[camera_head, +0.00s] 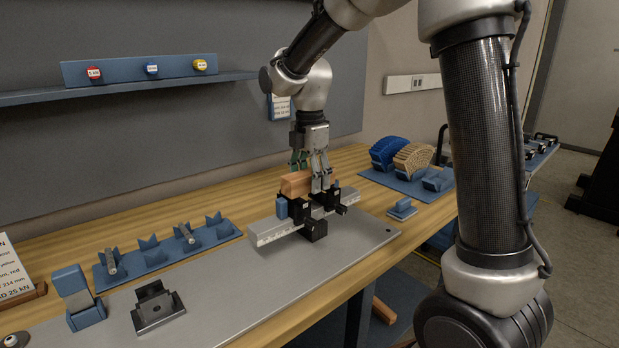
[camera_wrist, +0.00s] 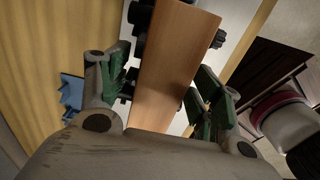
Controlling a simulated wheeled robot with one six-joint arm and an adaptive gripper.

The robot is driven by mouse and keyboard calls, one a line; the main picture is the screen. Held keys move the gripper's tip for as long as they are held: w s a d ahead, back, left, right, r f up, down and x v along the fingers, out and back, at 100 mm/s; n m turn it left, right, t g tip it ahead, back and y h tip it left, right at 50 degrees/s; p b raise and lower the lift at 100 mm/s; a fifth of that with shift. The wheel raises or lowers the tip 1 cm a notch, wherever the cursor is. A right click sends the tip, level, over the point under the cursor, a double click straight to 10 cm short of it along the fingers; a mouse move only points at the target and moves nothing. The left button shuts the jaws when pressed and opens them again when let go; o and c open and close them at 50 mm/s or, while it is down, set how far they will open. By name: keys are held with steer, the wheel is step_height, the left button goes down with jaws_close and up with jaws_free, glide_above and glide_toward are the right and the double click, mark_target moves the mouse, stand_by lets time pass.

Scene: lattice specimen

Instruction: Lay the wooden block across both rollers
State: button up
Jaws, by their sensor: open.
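The wooden block (camera_head: 296,183) is orange-brown and lies on a fixture with black supports (camera_head: 314,228) on a graduated metal beam (camera_head: 272,232). In the wrist view the block (camera_wrist: 174,65) runs lengthwise between my fingers, with black support parts showing at both sides beneath it. The rollers under it are hidden, so I cannot tell whether it touches both. My gripper (camera_head: 311,163) points down over the block. In the wrist view my gripper (camera_wrist: 162,88) is open, its green-padded fingers on either side of the block, with a gap visible at the left.
Blue V-stands (camera_head: 168,249) with two metal cylinders stand at the left. A dark metal seat (camera_head: 157,307) and a blue block (camera_head: 78,297) are in front of them. Blue and tan ribbed pieces (camera_head: 412,158) stand at the right. The grey plate (camera_head: 235,283) has clear room.

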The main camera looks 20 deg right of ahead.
mark_target(308, 171)
step_height(308, 171, up, 11)
steer(key=shift+r, duration=0.15)
steer(key=f+m, duration=0.1)
steer(key=m, duration=0.1)
steer(key=s+f+m, duration=0.1)
steer(key=m, duration=0.2)
steer(key=f+m, duration=0.1)
steer(key=m, duration=0.1)
steer(key=shift+s+d+m, duration=0.3)
steer(key=shift+d+m, duration=0.05)
steer(key=shift+m, duration=0.05)
steer(key=s+d+m+t, duration=0.1)
steer(key=s+d+m, duration=0.3)
steer(key=s, duration=0.4)
steer(key=s+d+f+m+t, duration=0.1)
steer(key=s+d+m+t, duration=0.1)
steer(key=s+d+m, duration=0.3)
steer(key=s+d+f+m+t, duration=0.1)
steer(key=s+d+m, duration=0.4)
steer(key=s, duration=0.6)
steer(key=shift+s+m, duration=0.2)
steer(key=shift+m, duration=0.1)
